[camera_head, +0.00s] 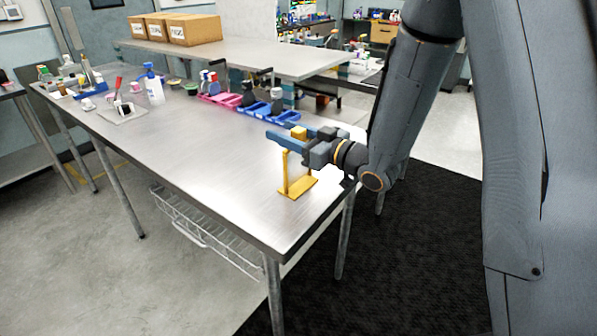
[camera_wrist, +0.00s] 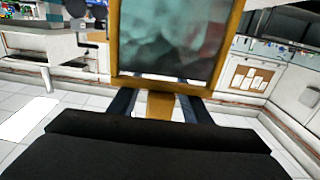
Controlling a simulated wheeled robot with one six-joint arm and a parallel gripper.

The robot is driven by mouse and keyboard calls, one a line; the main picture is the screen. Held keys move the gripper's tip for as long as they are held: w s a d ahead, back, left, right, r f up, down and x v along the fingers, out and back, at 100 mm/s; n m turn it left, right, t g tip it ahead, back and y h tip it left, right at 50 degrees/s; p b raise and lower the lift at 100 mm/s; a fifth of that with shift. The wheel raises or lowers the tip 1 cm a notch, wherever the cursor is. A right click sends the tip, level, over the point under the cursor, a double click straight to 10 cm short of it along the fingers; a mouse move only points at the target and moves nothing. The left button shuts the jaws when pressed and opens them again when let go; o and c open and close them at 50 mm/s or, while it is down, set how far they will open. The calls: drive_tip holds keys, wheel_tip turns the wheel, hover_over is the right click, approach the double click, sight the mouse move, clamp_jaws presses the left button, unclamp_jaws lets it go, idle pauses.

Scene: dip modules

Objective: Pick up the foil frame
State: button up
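The foil frame is a yellow frame around a shiny, dark greenish pane. In the head view its yellow base (camera_head: 298,187) rests on the table near the right end, with an upright post, below my gripper (camera_head: 291,137). In the wrist view the pane (camera_wrist: 172,38) fills the upper middle. There my gripper's two blue fingers (camera_wrist: 160,104) stand on either side of the yellow handle, with narrow gaps visible. The gripper looks open around the handle. The far side of the frame is hidden.
The steel table (camera_head: 190,145) is clear left of the frame. Blue bins (camera_head: 268,112) and a pink bin (camera_head: 222,99) stand behind, towards the back edge. A white bottle (camera_head: 153,88) and small lab items stand at the far left. Cardboard boxes (camera_head: 194,30) sit on another table.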

clamp_jaws()
drive_tip(key=shift+r, duration=0.15)
